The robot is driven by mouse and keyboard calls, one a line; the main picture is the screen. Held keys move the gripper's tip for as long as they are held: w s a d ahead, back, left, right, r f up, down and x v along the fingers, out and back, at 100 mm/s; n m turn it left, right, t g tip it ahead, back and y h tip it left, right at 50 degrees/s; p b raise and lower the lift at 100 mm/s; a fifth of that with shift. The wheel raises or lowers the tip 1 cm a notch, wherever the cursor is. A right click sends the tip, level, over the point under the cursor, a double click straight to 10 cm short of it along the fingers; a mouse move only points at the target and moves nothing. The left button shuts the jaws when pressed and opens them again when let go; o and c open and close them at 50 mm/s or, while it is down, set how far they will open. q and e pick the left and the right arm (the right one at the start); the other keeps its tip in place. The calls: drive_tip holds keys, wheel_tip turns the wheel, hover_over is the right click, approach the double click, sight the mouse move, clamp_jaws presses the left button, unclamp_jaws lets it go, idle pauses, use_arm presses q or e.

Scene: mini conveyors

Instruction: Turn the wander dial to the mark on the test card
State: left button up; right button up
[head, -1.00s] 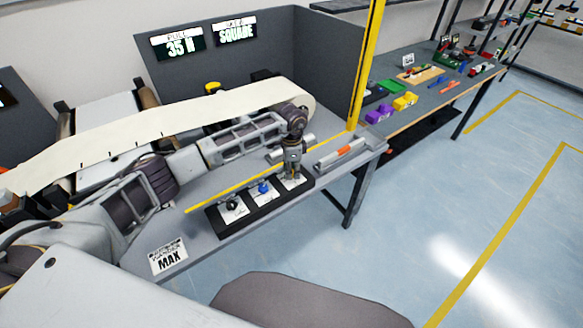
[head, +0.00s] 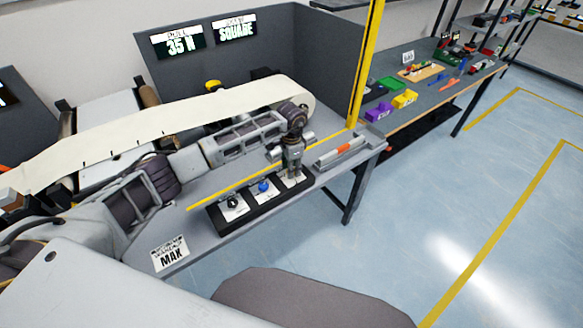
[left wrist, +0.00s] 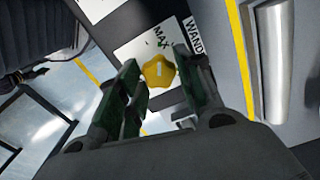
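The wander dial (left wrist: 159,71) is a yellow knob with a pale pointer line on a white plate marked "WAND…" and "MAX", in the left wrist view. My left gripper (left wrist: 160,68) is over it, one finger on each side, with small gaps showing; I cannot tell whether either finger touches. In the head view my left gripper (head: 292,172) points down at the right end of the black dial panel (head: 222,229) and hides the yellow dial. The test card (head: 170,254), reading "MAX", lies at the table's front left. My right gripper is not in view.
A black knob (head: 233,202) and a blue knob (head: 264,187) sit on the same panel, left of my gripper. A paper belt (head: 150,118) runs behind my arm. A yellow post (head: 366,65) and a grey bar with an orange part (head: 342,150) are to the right.

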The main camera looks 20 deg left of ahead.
use_arm(q)
drive_tip(key=shift+o, duration=1.2)
wheel_tip(320, 180, up, 12)
idle(0.4)
